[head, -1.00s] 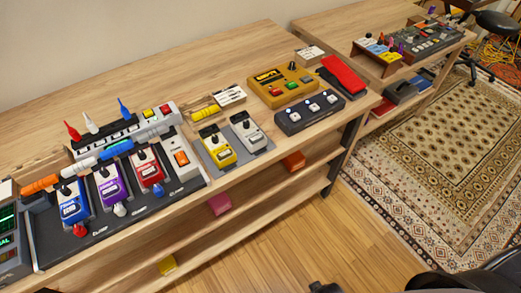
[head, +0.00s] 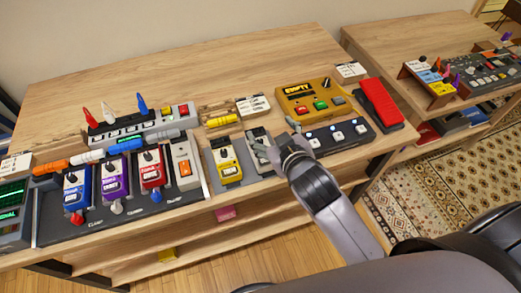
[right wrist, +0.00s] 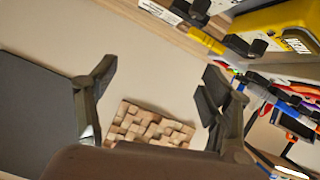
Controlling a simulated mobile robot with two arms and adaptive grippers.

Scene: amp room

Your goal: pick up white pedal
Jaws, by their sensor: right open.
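The white pedal (head: 254,134) stands on a grey pad on the wooden bench in the head view, just right of the yellow pedal (head: 228,163). My right gripper (head: 274,138) reaches in from the lower right and covers part of the white pedal. It is open, with one finger in front of the pedal and the other to its right; whether they touch it I cannot tell. In the right wrist view the fingers (right wrist: 160,78) are spread with nothing between them. The yellow pedal shows there at the upper right (right wrist: 282,22). My left gripper is not in view.
A dark three-button pedal (head: 337,136) stands close to the right of my gripper, with a mustard box (head: 311,98) behind it and a red pedal (head: 380,102) further right. A black pedalboard (head: 130,208) fills the left. The back of the bench is clear.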

